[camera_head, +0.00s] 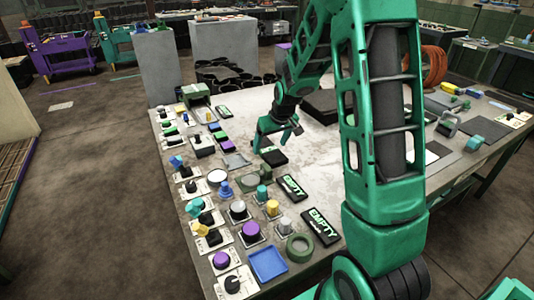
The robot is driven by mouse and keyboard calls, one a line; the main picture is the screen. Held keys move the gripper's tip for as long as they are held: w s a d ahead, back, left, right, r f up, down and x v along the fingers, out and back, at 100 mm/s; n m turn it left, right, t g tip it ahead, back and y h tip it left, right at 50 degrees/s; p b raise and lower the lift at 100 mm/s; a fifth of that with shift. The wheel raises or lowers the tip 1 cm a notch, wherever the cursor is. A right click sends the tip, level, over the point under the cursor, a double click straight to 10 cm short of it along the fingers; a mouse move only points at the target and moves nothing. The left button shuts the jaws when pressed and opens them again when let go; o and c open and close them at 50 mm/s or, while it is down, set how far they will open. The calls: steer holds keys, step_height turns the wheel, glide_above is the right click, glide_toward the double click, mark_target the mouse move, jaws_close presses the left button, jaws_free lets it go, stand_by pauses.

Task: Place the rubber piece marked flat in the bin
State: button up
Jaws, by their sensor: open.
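My gripper (280,140) is open over the middle of the workbench, its fingers pointing down. A small black piece (274,158) lies just below and in front of it, with a pale marking too small to read and partly hidden by a finger. I cannot tell whether finger and piece touch. Two black plates marked EMPTY, a nearer one (321,226) and a farther one (292,187), lie on the bench toward me. No label reading flat is legible. A shallow blue tray (252,272) sits at the near edge; I cannot tell whether it is the bin.
Knobs, buttons and coloured blocks on small plates crowd the left side of the workbench (323,163). A green ring (300,248) lies by the blue tray. A dark flat block (320,105) lies behind my gripper. My green arm hides part of the right side.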

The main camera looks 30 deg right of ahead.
steer(key=shift+x, duration=1.1)
steer(key=c, duration=1.3)
steer(key=shift+c, duration=0.6)
steer(key=shift+r, duration=0.15)
